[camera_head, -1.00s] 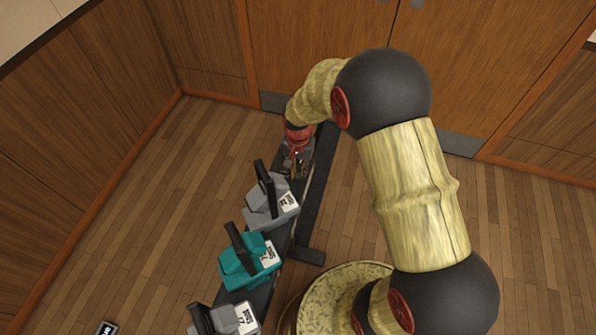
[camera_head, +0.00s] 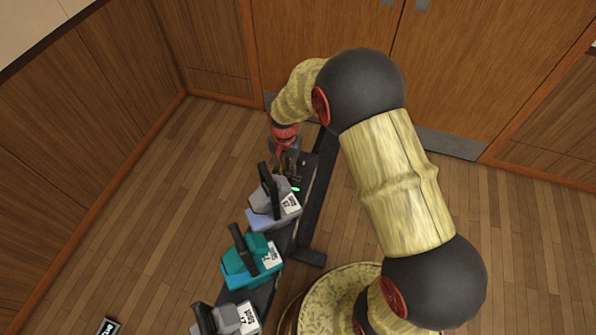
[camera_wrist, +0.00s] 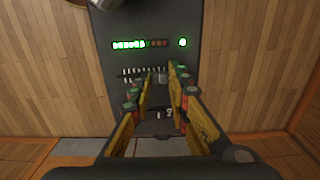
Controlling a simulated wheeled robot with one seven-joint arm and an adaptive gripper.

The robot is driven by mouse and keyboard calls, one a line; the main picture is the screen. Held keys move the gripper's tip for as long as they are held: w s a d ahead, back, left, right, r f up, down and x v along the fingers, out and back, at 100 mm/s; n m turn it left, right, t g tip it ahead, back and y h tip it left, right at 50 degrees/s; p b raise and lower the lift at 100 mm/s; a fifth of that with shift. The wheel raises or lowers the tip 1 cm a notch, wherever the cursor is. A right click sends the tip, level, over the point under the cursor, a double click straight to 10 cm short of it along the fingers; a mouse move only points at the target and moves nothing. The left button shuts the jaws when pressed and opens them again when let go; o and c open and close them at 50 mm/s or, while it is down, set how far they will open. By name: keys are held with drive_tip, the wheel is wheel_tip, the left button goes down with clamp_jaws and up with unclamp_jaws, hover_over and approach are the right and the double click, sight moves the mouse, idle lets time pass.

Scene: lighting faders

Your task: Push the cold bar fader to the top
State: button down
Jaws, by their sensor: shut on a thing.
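The dark fader panel (camera_head: 312,163) sits at the far end of a black rail in the head view. In the wrist view the panel (camera_wrist: 185,25) fills the middle, with a row of lit green segments (camera_wrist: 128,44), a few dim red ones, and a separate green light (camera_wrist: 182,42). My gripper (camera_wrist: 160,80) has yellow fingers reaching over the panel and is shut on the small fader knob (camera_wrist: 159,77) between its tips. The fingers partly hide the knob and its slot. My gripper also shows at the panel in the head view (camera_head: 287,168).
A grey lamp (camera_head: 262,195), a teal lamp (camera_head: 238,268) and another grey lamp (camera_head: 225,320) stand along the rail. Wooden doors (camera_head: 320,50) stand behind; floor (camera_head: 180,200) is open to the left.

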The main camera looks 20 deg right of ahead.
drive_tip(key=shift+w+a, duration=0.75)
drive_tip(key=shift+a, duration=0.2)
drive_tip(key=c, duration=1.7)
unclamp_jaws()
drive_tip(key=shift+a, duration=0.1)
drive_tip(key=shift+r, duration=0.1)
wheel_tip(320, 180, up, 12)
drive_tip(key=shift+f, duration=0.1)
